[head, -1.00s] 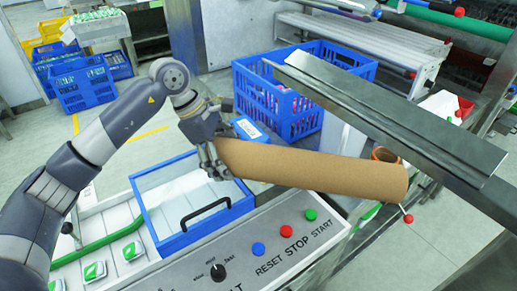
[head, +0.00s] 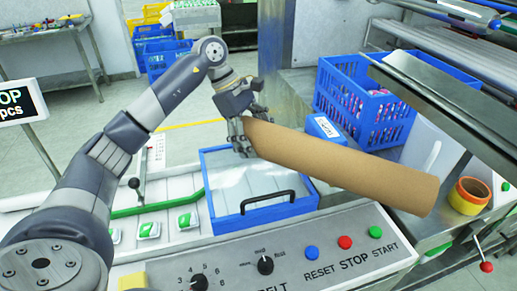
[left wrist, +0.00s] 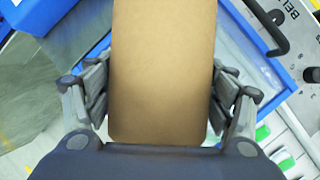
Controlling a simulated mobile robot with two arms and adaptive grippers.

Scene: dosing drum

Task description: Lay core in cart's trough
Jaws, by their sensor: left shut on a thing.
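A long brown cardboard core (head: 340,163) is held near its left end by my left gripper (head: 246,135). The core slants down to the right, above the control panel and the blue-framed clear cover. In the left wrist view the core (left wrist: 162,70) lies between the fingers of the left gripper (left wrist: 160,105), which press on both its sides. The cart and its trough cannot be made out in either view. My right gripper is not in view.
A control panel (head: 300,262) with knobs and coloured buttons is in front. A blue-framed cover (head: 222,222) with a black handle lies behind it. A blue crate (head: 385,130) and a metal rail (head: 440,100) are at the right. An orange-yellow tape roll (head: 469,196) sits near the core's right end.

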